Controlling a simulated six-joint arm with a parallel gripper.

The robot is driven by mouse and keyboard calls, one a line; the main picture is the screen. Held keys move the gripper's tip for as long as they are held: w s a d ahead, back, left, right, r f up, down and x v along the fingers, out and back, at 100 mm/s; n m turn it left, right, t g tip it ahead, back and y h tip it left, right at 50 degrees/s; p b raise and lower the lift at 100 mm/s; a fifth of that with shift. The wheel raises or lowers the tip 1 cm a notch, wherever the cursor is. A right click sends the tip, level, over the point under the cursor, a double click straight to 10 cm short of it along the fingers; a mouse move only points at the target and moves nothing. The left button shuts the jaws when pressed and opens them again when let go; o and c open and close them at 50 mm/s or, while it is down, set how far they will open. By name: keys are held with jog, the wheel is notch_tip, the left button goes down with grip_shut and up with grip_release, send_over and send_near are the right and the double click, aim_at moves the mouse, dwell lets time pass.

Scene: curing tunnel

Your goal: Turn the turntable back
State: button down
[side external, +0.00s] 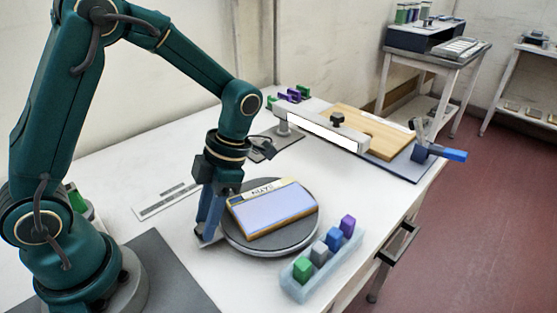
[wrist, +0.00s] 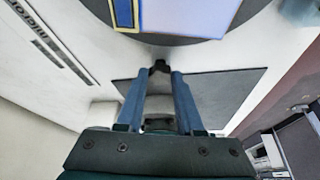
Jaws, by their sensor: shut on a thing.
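The round dark grey turntable (side external: 262,249) lies on the white table, and its edge also shows at the top of the wrist view (wrist: 165,39). A pale lilac panel (side external: 272,211) with a yellow edge and a "SATIN" label lies on it, the label reading upside down in the side view. My gripper (side external: 208,236) points down at the turntable's left edge. In the wrist view its blue fingers (wrist: 160,72) are closed on a small dark handle (wrist: 160,64) at the rim. The fingers partly hide the handle.
A clear rack (side external: 291,291) of several coloured blocks stands close in front of the turntable. Behind are a long white lamp bar (side external: 325,133), a wooden board (side external: 352,120) and a blue-handled clamp (side external: 440,153).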

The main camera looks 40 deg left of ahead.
jog(key=c, duration=0.5)
grip_release()
jog(key=shift+c, duration=0.2)
jog(key=shift+v, duration=2.6)
